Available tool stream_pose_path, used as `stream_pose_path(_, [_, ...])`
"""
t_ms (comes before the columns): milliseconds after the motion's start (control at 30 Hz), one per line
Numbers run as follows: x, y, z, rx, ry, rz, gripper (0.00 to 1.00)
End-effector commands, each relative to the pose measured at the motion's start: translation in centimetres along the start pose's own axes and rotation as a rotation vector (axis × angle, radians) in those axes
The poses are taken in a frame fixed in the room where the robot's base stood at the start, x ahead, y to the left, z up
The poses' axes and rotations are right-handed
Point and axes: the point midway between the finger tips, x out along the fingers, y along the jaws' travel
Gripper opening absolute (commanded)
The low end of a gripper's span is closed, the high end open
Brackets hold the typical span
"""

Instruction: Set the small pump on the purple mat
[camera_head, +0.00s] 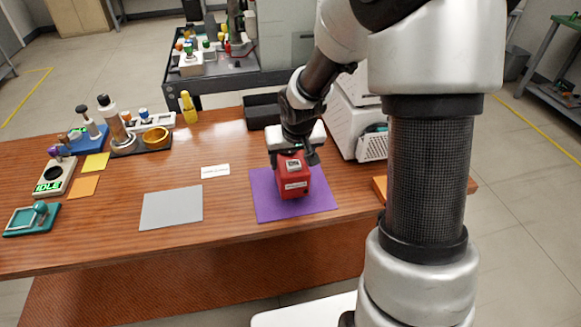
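The small pump, a red box-shaped unit with white labels (294,184), is upright over the purple mat (267,207). Its base appears to rest on the mat, inside the edges, though a small gap cannot be ruled out. My gripper (293,161) points down at the pump's top, with dark fingers on its left and right sides. From this view I cannot tell whether the fingers press on the pump or stand slightly apart. The arm comes in from the upper right and hides part of the area behind the pump.
A grey mat (171,208) and a white label card (215,171) lie left of the purple mat. A black tray (262,112) and a white machine (352,128) stand behind.

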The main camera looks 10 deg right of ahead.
Motion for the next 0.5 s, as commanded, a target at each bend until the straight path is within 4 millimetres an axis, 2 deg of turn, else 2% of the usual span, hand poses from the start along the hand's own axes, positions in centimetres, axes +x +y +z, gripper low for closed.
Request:
stream_pose_path(33, [1.0,0.0,0.4,-0.001,-0.001,0.0,0.17])
stream_pose_path(133, [1.9,-0.1,0.7,-0.002,0.001,-0.001,0.17])
stream_pose_path(500, [2.2,0.0,0.8,-0.001,0.003,0.0,0.17])
